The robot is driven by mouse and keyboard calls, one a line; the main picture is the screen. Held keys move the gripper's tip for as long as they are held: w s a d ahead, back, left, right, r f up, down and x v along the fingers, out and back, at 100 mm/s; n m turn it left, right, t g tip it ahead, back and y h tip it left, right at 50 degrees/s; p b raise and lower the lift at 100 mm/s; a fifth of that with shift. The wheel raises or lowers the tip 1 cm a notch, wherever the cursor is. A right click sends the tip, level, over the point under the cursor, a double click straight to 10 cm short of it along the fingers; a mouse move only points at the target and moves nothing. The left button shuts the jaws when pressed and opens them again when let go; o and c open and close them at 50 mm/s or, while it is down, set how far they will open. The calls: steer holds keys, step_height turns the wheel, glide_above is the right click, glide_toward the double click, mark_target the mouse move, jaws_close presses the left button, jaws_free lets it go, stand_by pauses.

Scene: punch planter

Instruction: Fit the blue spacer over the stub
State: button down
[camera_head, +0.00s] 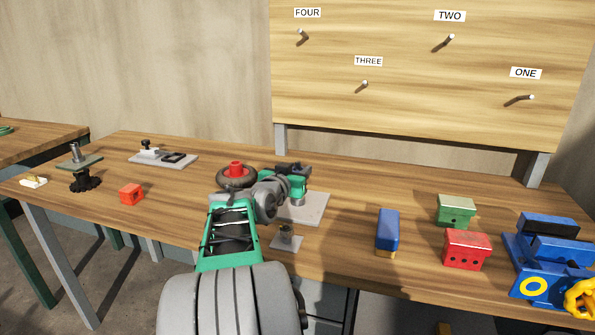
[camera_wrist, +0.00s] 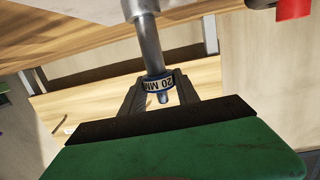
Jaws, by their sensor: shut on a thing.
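In the wrist view, which looks upside down, my gripper (camera_wrist: 161,88) is shut on the blue spacer (camera_wrist: 154,86), a narrow ring with "20 MM" in dark letters on a pale band. The grey metal stub (camera_wrist: 149,45) runs through the ring, and its tip (camera_wrist: 164,99) shows a little beyond it. The spacer is around the stub close to its free end, away from the thicker base. In the head view my gripper (camera_head: 292,170) is over the grey plate (camera_head: 313,210); the spacer cannot be made out there and the stub is mostly hidden.
A wheel with a red hub (camera_head: 236,170) lies left of my gripper. A small plate with a short post (camera_head: 287,240) is in front. Blue (camera_head: 388,230), green (camera_head: 456,210) and red (camera_head: 467,250) blocks and a blue vise (camera_head: 545,255) stand right. A pegboard (camera_head: 420,100) rises behind.

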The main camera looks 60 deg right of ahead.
steer(key=shift+f+b, duration=2.3)
steer(key=shift+f, duration=0.15)
steer(key=shift+r, duration=0.2)
steer(key=shift+r+p, duration=2.4)
steer(key=shift+r, duration=2.55)
steer(key=shift+b, duration=0.9)
steer(key=shift+f+b, duration=1.5)
steer(key=shift+f, duration=0.25)
